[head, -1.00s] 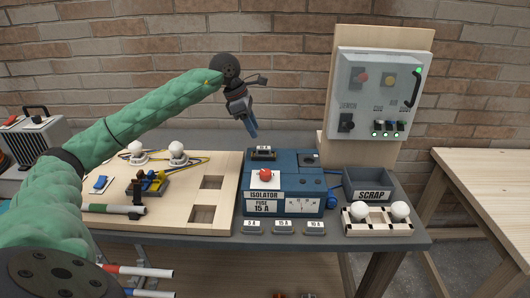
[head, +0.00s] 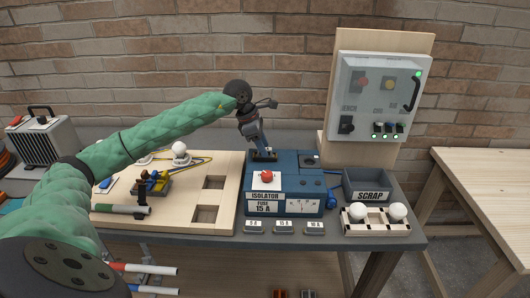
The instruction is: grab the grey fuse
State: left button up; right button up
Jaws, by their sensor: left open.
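Three small grey labelled fuses lie in a row in front of the box: a left one (head: 253,227), a middle one (head: 284,227) and a right one (head: 315,227). My right gripper is not in view.
A grey scrap bin (head: 368,196) and a rack with two white bulbs (head: 376,229) are right of the box. A control panel (head: 378,95) stands behind. A wooden board (head: 170,218) with bulbs and wires lies left. A separate wooden table (head: 490,165) is bare.

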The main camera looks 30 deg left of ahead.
pick_arm(q)
jog(key=shift+f, duration=0.2)
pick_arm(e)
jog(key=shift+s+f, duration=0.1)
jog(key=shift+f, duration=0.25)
pick_arm(q)
grip_shut()
